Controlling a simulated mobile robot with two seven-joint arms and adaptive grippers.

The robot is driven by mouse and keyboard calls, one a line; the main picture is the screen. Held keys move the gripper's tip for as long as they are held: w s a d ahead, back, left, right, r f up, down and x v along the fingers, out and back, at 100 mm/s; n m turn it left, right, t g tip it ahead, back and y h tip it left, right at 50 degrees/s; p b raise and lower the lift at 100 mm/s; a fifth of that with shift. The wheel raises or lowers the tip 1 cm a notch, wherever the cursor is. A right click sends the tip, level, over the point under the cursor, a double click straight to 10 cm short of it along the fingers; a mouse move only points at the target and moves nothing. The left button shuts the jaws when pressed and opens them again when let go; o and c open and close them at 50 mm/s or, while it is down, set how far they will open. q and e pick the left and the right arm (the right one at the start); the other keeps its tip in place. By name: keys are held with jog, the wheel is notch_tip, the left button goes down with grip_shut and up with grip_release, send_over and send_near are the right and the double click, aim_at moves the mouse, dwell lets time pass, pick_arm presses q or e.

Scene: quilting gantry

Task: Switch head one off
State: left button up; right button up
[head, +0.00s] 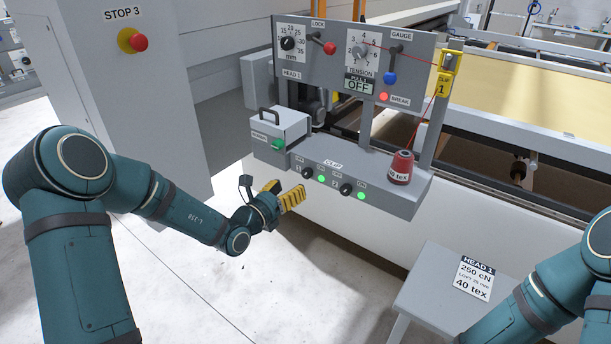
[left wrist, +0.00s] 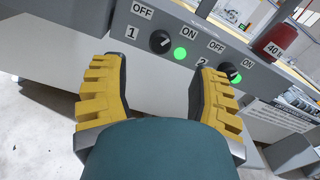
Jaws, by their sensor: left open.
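The grey switch box (head: 405,203) has two black rotary knobs with OFF and ON labels. Knob 1 (head: 307,173) has a lit green lamp (head: 321,179) beside it; knob 2 (head: 345,189) also has a lit green lamp (head: 361,196). My left gripper (head: 285,190) is open and empty, in front of and slightly left of knob 1, apparently apart from it. In the left wrist view, knob 1 (left wrist: 160,41) shows beyond and between the yellow fingers, and its lamp (left wrist: 180,54) is green. Its pointer is too small to read surely. My right gripper is out of view.
A red thread cone (head: 400,168) stands on the right of the box. Above is a panel (head: 425,52) with dials and levers. A small grey box with a handle (head: 280,128) sits left of the knobs. A grey stand (head: 425,285) is at lower right.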

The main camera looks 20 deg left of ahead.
aim_at(305, 175)
pick_arm(q)
jog(key=x, duration=0.8)
grip_shut()
